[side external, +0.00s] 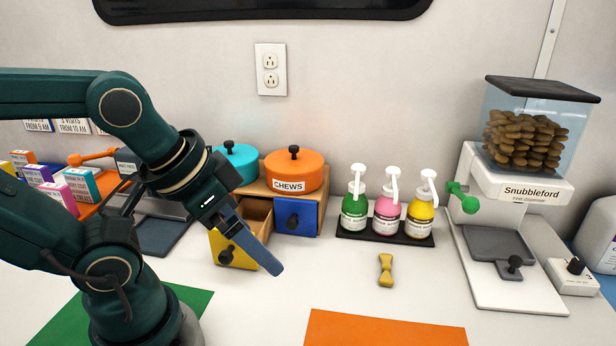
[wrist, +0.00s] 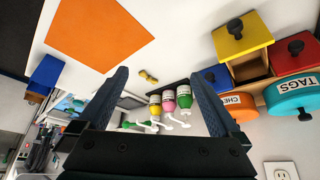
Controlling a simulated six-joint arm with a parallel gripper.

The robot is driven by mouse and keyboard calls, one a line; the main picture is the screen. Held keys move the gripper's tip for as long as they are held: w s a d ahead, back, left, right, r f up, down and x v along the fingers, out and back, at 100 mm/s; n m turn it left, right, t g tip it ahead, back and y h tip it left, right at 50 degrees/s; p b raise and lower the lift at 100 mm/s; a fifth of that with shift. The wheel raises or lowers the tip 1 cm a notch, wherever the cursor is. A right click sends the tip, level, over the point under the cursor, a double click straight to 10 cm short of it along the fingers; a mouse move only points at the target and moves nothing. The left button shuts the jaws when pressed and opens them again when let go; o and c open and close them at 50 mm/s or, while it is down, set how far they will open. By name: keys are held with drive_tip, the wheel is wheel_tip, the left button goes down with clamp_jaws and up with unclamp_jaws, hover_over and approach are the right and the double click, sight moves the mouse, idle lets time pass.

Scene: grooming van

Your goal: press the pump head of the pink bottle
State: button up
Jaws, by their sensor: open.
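The pink bottle (side external: 387,213) stands upright in the middle of a row of three, with a white pump head (side external: 393,180) on top. A green bottle (side external: 355,211) is to its left and a yellow bottle (side external: 419,219) to its right. All three stand on a black tray (side external: 343,234). The pink bottle also shows in the wrist view (wrist: 168,99), between the finger lines and beyond the tips. My gripper (side external: 275,267) is open and empty, in the air left of the bottles and apart from them. Both fingers show in the wrist view (wrist: 160,75).
A yellow drawer (side external: 233,247) stands pulled out; a blue drawer (side external: 296,217) is closed beside it. An orange CHEWS pot (side external: 296,172) sits above. A bone-shaped yellow item (side external: 385,270) lies before the bottles. A treat dispenser (side external: 515,190) stands right. An orange mat (side external: 385,330) lies in front.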

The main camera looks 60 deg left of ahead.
drive_tip(key=shift+w, duration=0.1)
drive_tip(key=c, duration=0.7)
drive_tip(key=shift+w+d+r+m+t, duration=0.2)
drive_tip(key=shift+w+r+t, duration=0.2)
drive_tip(key=shift+w+r, duration=0.15)
drive_tip(key=shift+w+d+r+m+t, duration=0.2)
drive_tip(key=shift+w+r+t, duration=0.25)
drive_tip(key=shift+w, duration=0.2)
clamp_jaws()
drive_tip(key=w+a+r+n+t+y, duration=0.3)
drive_tip(key=w+r+n+t, duration=0.55)
drive_tip(key=w+r, duration=1.25)
wheel_tip(320, 180, down, 6)
drive_tip(key=w+a+n+g+y, duration=0.2)
drive_tip(key=n+g+y, duration=0.1)
drive_tip(key=y, duration=0.5)
drive_tip(key=d+f+m+g, duration=0.2)
drive_tip(key=d+f, duration=0.4)
drive_tip(key=f, duration=0.5)
drive_tip(key=shift+s+d, duration=0.25)
drive_tip(key=shift+d, duration=0.05)
